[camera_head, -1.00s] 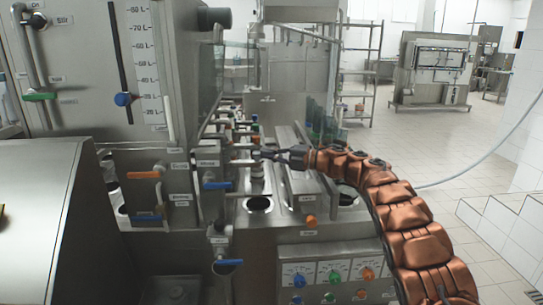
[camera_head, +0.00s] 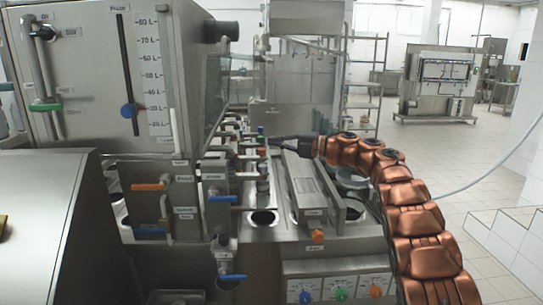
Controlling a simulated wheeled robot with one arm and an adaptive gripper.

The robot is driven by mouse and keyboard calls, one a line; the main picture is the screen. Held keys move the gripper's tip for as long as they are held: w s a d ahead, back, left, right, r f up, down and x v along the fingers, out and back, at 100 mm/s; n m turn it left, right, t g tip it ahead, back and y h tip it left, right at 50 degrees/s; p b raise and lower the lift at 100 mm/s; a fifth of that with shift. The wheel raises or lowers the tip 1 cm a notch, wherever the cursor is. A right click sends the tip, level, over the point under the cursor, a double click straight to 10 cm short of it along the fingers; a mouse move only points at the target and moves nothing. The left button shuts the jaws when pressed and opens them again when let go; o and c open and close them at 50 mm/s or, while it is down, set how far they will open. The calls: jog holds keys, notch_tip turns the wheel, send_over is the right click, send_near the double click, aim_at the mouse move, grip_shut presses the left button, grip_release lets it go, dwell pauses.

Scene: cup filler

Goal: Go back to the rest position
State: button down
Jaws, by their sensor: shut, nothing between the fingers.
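My gripper (camera_head: 276,140) is at the end of my copper-coloured segmented arm, which comes in from the lower right. It is dark, small in the picture and shut, with nothing seen in it. It is above the steel worktop of the cup filler (camera_head: 285,237), to the right of a row of small valves with coloured handles. A small green and blue piece (camera_head: 261,135) shows just left of the fingertips; I cannot tell whether they touch.
A steel tank (camera_head: 85,80) with a level scale and blue slider stands at the left. Orange-handled (camera_head: 149,187) and blue-handled (camera_head: 222,198) valves stick out before the worktop. Dials (camera_head: 341,293) are on the front panel. Tiled floor (camera_head: 440,150) is clear at the right.

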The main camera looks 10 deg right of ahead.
jog(key=w+d+r+m+t+h, duration=0.2)
jog(key=d+r+m+t+h, duration=0.25)
jog(key=r+m, duration=0.2)
jog(key=w+d+r+m+t+h, duration=0.3)
jog(key=r+m+t+h, duration=0.2)
jog(key=r+m+t, duration=0.15)
jog(key=s+d+f+m+g+h+p, duration=0.1)
jog(key=s+d+f+m+g+h, duration=0.3)
jog(key=s+d+m+h, duration=0.75)
jog(key=s+a+f+m+g, duration=0.1)
jog(key=s+f+m+g, duration=0.15)
jog(key=s+f, duration=0.4)
jog(key=s+a+f+m+g+p, duration=0.1)
jog(key=s+f+g, duration=0.2)
jog(key=s+f, duration=0.35)
jog(key=s+a+f+m+g, duration=0.2)
jog(key=s+f+g, duration=0.15)
jog(key=s, duration=0.55)
jog(key=s+a+f+g+y, duration=0.1)
jog(key=s+a+f+g, duration=0.2)
jog(key=s, duration=0.7)
jog(key=s+a+f+g+y, duration=0.2)
jog(key=s+a+f, duration=0.4)
jog(key=s, duration=0.5)
jog(key=s+a+f+g+y, duration=0.2)
jog(key=s+a, duration=0.4)
jog(key=s, duration=0.5)
notch_tip(320, 180, down, 3)
jog(key=shift+s+r+g, duration=0.15)
jog(key=shift+g, duration=0.65)
